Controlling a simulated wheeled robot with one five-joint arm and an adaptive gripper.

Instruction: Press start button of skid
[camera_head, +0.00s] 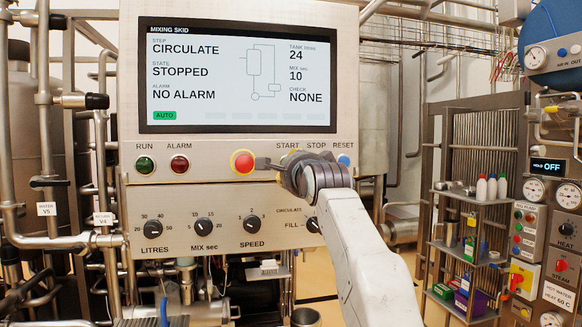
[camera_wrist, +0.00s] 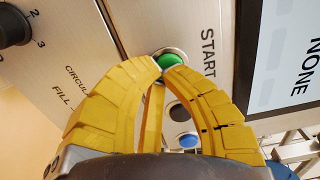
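The mixing skid panel (camera_head: 210,150) faces me in the head view. Its START label is above my gripper (camera_head: 288,160), which hides the start button there. In the wrist view the green start button (camera_wrist: 172,58) shows beside the word START. The yellow fingertips of my gripper (camera_wrist: 164,69) are together at the button's lower edge in that view, with nothing held. They overlap part of the button; I cannot tell whether they touch it. The screen (camera_head: 237,76) reads CIRCULATE, STOPPED and NO ALARM.
A red emergency button (camera_head: 243,162) is left of my gripper, and the blue reset button (camera_head: 344,160) is to its right. The fill knob (camera_head: 313,225) is below. In the wrist view a dark button (camera_wrist: 179,111) and the blue button (camera_wrist: 187,141) lie near the right finger.

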